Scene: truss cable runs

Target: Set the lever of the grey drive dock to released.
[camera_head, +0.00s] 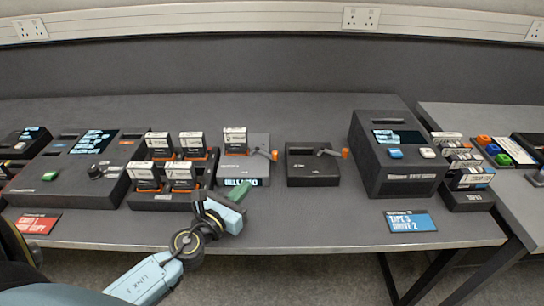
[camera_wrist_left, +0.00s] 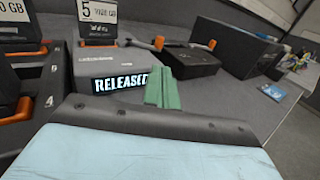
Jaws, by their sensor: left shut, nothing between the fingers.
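The grey drive dock (camera_head: 232,172) stands mid-table with a labelled cartridge (camera_head: 235,140) upright in it. Its front display (camera_head: 240,182) is lit, and in the left wrist view the display (camera_wrist_left: 120,82) reads RELEASED. Its lever (camera_head: 262,153), with an orange tip, sticks out at the dock's right side; the lever (camera_wrist_left: 140,43) also shows in the left wrist view. My left gripper (camera_head: 207,194) has green fingers, shut and empty, in front of the dock's left side. In the left wrist view the fingers (camera_wrist_left: 162,90) appear beside the display, apart from the lever. My right gripper is not in view.
A black dock (camera_head: 312,172) with its own orange-tipped lever stands to the right. A rack of several cartridges (camera_head: 165,200) stands to the left. A large dark tape drive (camera_head: 400,165) stands further right. The front of the table is mostly clear.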

